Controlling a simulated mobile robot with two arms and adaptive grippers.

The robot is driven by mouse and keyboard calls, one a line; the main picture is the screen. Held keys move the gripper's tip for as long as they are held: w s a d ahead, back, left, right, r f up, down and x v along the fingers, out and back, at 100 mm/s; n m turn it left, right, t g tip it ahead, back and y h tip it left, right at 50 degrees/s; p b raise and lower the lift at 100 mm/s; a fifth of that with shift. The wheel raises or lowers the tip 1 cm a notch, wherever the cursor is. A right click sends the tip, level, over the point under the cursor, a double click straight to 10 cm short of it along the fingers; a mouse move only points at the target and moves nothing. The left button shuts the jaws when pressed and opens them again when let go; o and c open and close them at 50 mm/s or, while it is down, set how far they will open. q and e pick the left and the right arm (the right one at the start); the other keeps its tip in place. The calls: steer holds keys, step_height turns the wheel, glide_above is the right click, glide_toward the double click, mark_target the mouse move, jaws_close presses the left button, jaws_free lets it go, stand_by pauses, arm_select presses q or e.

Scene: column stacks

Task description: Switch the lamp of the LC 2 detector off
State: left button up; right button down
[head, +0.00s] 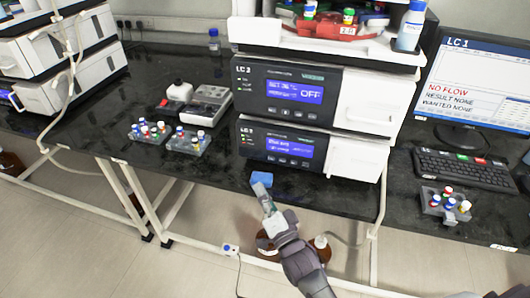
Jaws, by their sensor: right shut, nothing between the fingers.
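A stack of two white-and-black modules stands at the bench's front edge. The lower module (285,146) has a similar blue display (290,146) with smaller text, too small to read. Both carry small LC labels at the left whose numbers I cannot read surely. My right gripper (262,193) is shut and empty, below and in front of the lower module, apart from both panels. My left gripper is not in view.
Vial racks (188,146) stand left of the stack. A monitor (478,85) headed LC 1, a keyboard (465,168) and another rack (443,211) are right. Brown bottles stand below the bench.

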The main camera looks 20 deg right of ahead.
mark_target(269, 178)
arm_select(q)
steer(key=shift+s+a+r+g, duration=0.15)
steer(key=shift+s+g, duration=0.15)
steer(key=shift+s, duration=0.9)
arm_select(e)
steer(key=shift+a+f, duration=0.1)
steer(key=shift+f, duration=0.05)
steer(key=shift+w, duration=0.1)
steer(key=w+d+b, duration=0.1)
steer(key=w, duration=0.1)
steer(key=w+d, duration=0.1)
steer(key=w, duration=0.1)
steer(key=w+d+b, duration=0.1)
steer(key=d, duration=0.1)
steer(key=shift+w+b, duration=0.3)
steer(key=shift+w, duration=0.1)
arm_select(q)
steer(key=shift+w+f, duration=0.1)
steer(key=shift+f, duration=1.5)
arm_select(e)
steer(key=shift+w+d, duration=0.4)
steer(key=shift+w, duration=0.3)
steer(key=shift+w, duration=0.1)
steer(key=shift+w+d, duration=0.25)
